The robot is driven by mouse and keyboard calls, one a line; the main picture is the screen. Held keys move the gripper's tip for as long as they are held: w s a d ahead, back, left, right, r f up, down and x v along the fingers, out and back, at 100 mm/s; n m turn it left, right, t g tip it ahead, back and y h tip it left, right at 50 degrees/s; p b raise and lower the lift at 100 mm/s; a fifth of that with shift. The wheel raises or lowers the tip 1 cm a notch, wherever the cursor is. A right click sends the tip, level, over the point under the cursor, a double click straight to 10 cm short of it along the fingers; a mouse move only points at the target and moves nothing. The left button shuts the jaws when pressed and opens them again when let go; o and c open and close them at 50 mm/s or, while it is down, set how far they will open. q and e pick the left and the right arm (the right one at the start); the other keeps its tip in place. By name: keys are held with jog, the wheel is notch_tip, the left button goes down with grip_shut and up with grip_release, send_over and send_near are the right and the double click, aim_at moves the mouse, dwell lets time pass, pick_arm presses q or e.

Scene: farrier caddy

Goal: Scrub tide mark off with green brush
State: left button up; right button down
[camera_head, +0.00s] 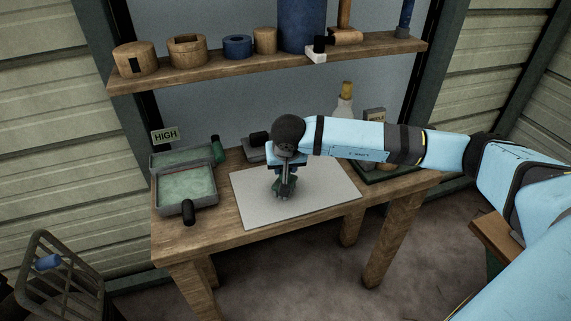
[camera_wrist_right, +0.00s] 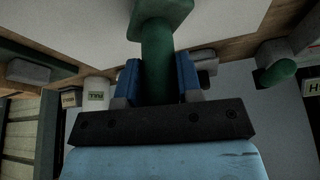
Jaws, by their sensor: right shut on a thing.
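My right gripper (camera_head: 285,172) is shut on the green handle of the green brush (camera_head: 276,186) and points down over the pale grey board (camera_head: 328,200) on the bench. In the right wrist view the green brush (camera_wrist_right: 157,62) stands between the blue fingers of the gripper (camera_wrist_right: 160,82), its wider green head towards the pale board (camera_wrist_right: 75,22). Whether the head touches the board is hard to tell. I can make out no tide mark; the gripper and brush hide part of the board. My left gripper is not in view.
A grey-green tray (camera_head: 158,201) with a black-handled item (camera_head: 189,213) lies left of the board, near a HIGH sign (camera_head: 165,136). A dark green tray (camera_head: 395,177) and a bottle (camera_head: 345,104) stand right and behind. A loaded shelf (camera_head: 270,65) hangs above.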

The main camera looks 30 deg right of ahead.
jog(key=shift+w+d+b, duration=0.25)
jog(key=shift+w+d, duration=0.15)
jog(key=shift+d, duration=0.25)
jog(key=shift+w+d+b, duration=0.25)
jog(key=shift+w+d, duration=0.1)
jog(key=shift+d, duration=0.3)
jog(key=shift+w+d+b, duration=0.25)
jog(key=shift+w+d, duration=0.15)
jog(key=shift+d, duration=0.25)
jog(key=shift+a, duration=0.1)
jog(key=shift+s+a, duration=0.6)
jog(key=shift+a, duration=0.35)
jog(key=shift+s+a, duration=0.55)
jog(key=shift+a, duration=0.35)
jog(key=shift+r, duration=0.15)
jog(key=shift+r+p, duration=0.45)
jog(key=shift+r, duration=0.3)
